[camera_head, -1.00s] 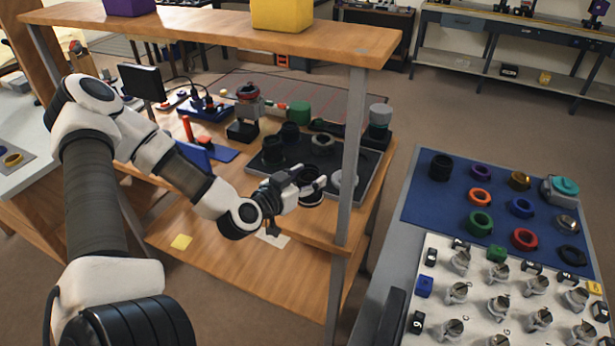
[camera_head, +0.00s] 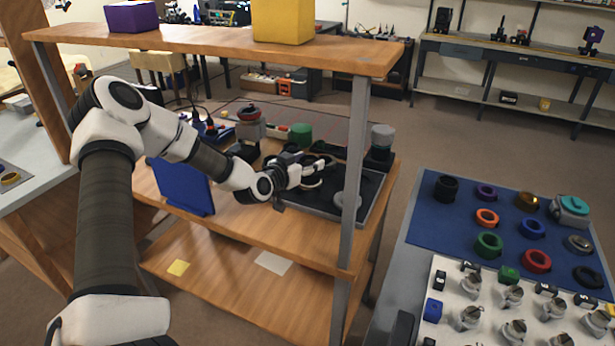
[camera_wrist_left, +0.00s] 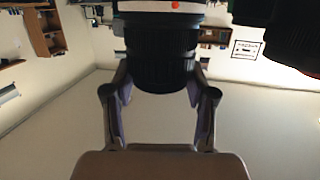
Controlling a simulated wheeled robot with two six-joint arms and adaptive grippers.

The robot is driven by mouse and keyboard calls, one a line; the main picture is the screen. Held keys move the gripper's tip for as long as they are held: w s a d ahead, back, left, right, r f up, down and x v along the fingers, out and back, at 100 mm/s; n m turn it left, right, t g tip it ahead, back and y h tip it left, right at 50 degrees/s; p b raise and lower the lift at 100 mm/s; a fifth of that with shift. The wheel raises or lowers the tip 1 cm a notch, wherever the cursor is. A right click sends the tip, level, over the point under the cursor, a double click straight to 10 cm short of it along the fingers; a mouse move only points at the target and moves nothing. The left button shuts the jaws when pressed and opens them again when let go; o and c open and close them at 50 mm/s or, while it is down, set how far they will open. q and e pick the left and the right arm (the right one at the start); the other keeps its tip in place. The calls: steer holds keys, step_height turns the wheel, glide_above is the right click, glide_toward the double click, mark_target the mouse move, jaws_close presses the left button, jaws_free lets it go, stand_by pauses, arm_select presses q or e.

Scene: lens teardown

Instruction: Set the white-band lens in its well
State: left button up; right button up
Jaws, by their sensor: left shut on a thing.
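My left gripper (camera_head: 318,172) is over the dark tray (camera_head: 371,197) on the wooden bench. It is shut on a lens (camera_wrist_left: 160,68), which in the left wrist view is a black ribbed barrel with a pale band and a red dot at the top edge of the picture. One finger lies on each side of the barrel. In the head view the held lens is largely hidden by the fingers. A pale round part (camera_head: 345,200) sits in the tray, partly behind the grey post. I cannot make out which well is the lens's own. My right gripper is not in view.
The grey post (camera_head: 355,150) and upper shelf (camera_head: 210,45) stand in front of the tray. A blue upright panel (camera_head: 182,186) is left of it. A grey-topped device (camera_head: 381,145) stands behind it. The blue mat (camera_head: 420,215) at right holds several coloured rings.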

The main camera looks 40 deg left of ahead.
arm_select(q)
step_height(320, 180, down, 3)
steer(key=shift+w+a+f+b, duration=0.1)
steer(key=shift+f+b, duration=0.1)
steer(key=shift+b, duration=0.25)
steer(key=shift+f, duration=0.15)
steer(key=o, duration=1.4)
